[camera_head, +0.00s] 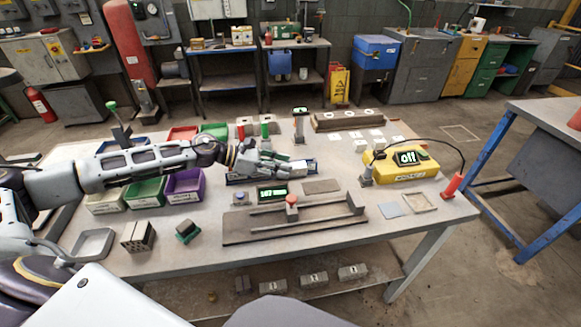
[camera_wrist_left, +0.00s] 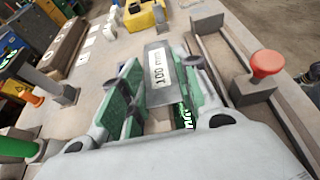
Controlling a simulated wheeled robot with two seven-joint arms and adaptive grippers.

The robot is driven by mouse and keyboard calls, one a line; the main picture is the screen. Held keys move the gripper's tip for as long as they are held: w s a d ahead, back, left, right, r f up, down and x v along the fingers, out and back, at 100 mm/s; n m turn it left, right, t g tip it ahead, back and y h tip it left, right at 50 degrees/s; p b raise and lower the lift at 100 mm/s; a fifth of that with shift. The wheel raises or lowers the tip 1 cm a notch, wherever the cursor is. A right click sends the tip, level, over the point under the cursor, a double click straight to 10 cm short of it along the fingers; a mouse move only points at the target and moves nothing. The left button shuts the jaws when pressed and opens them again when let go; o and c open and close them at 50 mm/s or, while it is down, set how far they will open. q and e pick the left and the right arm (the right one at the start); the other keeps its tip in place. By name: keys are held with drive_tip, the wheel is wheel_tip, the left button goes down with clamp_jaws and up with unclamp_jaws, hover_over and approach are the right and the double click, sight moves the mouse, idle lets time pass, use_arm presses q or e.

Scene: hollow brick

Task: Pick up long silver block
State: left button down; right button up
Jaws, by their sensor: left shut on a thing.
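My left gripper (camera_head: 284,163) reaches in from the left over the middle of the table. In the left wrist view, its green-padded fingers stand on both sides of a silver block (camera_wrist_left: 157,68) with a white "100 mm" label, and they are shut on it. The block's near end is partly hidden between the fingers. In the head view the gripper is just behind the display box (camera_head: 272,192), which reads about "107 mm", and hides most of the block. I cannot tell whether the block is clear of the surface under it. My right gripper is not in view.
A grey rail fixture (camera_head: 295,218) with a red knob (camera_head: 291,201) lies in front. A yellow box (camera_head: 405,165) showing "off" stands to the right. Green (camera_head: 146,191) and purple (camera_head: 184,184) bins are on the left.

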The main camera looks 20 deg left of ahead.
use_arm(q)
drive_tip(key=shift+s+a, duration=0.5)
drive_tip(key=shift+a, duration=0.2)
drive_tip(key=shift+s+a+b, duration=0.5)
drive_tip(key=shift+a+b, duration=0.05)
drive_tip(key=shift+a, duration=0.25)
drive_tip(key=shift+s+a, duration=0.5)
drive_tip(key=shift+a, duration=0.2)
drive_tip(key=shift+s+a+r+b, duration=0.1)
drive_tip(key=shift+s+a+b, duration=0.35)
drive_tip(key=shift+a, duration=0.3)
drive_tip(key=shift+s, duration=0.1)
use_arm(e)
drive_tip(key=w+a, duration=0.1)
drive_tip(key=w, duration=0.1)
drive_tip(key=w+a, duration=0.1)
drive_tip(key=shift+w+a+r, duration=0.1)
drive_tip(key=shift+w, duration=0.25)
